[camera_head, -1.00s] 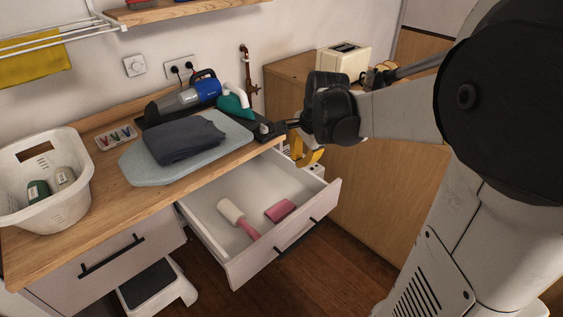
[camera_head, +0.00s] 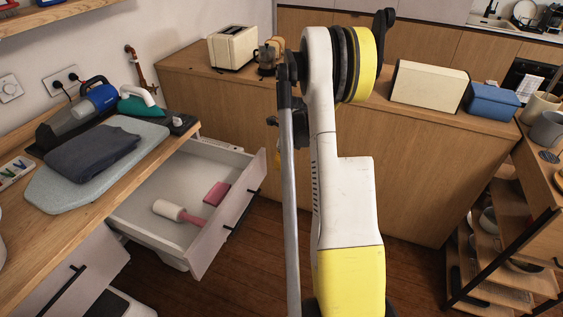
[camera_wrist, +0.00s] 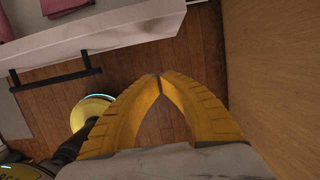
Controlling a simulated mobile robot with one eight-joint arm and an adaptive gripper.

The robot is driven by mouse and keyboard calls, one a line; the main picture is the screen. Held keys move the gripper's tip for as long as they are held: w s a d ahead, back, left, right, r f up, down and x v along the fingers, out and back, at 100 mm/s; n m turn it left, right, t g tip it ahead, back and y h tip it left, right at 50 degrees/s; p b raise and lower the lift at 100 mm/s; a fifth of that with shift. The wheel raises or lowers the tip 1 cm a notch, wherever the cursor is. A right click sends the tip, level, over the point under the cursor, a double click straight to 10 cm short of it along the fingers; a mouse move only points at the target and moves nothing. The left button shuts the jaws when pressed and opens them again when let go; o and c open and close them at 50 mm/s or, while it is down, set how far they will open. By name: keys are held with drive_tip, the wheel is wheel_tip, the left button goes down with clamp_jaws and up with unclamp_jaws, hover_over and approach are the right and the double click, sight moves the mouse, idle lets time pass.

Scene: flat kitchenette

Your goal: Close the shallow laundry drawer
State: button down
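The shallow laundry drawer (camera_head: 205,238) is pulled out from under the wooden counter in the head view. A white-headed roller with a pink handle (camera_head: 170,210) and a pink block-like item (camera_head: 216,193) lie in it. Its front (camera_wrist: 120,33) and black bar handle (camera_wrist: 55,77) show at the upper left of the wrist view. My gripper (camera_wrist: 158,76) has its yellow fingertips together with nothing between them. It points at the floor just outside the drawer front, apart from it. In the head view, my arm mostly hides the gripper.
A wooden cabinet (camera_head: 400,165) stands right of the drawer, and its panel (camera_wrist: 270,70) is close on the right in the wrist view. The counter holds a folded dark cloth (camera_head: 92,152) on an ironing pad. Wood floor (camera_head: 240,275) is clear before the drawer.

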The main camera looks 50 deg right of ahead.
drive_tip(key=shift+w+a+f+b, duration=0.35)
drive_tip(key=shift+w+f, duration=0.2)
drive_tip(key=shift+w, duration=0.2)
drive_tip(key=shift+w+a+f+b, duration=0.2)
drive_tip(key=shift+w+f+b, duration=0.2)
drive_tip(key=shift+w+f, duration=0.3)
drive_tip(key=shift+w+a+f+b, duration=0.3)
drive_tip(key=shift+w+f+b, duration=0.15)
drive_tip(key=shift+w, duration=0.35)
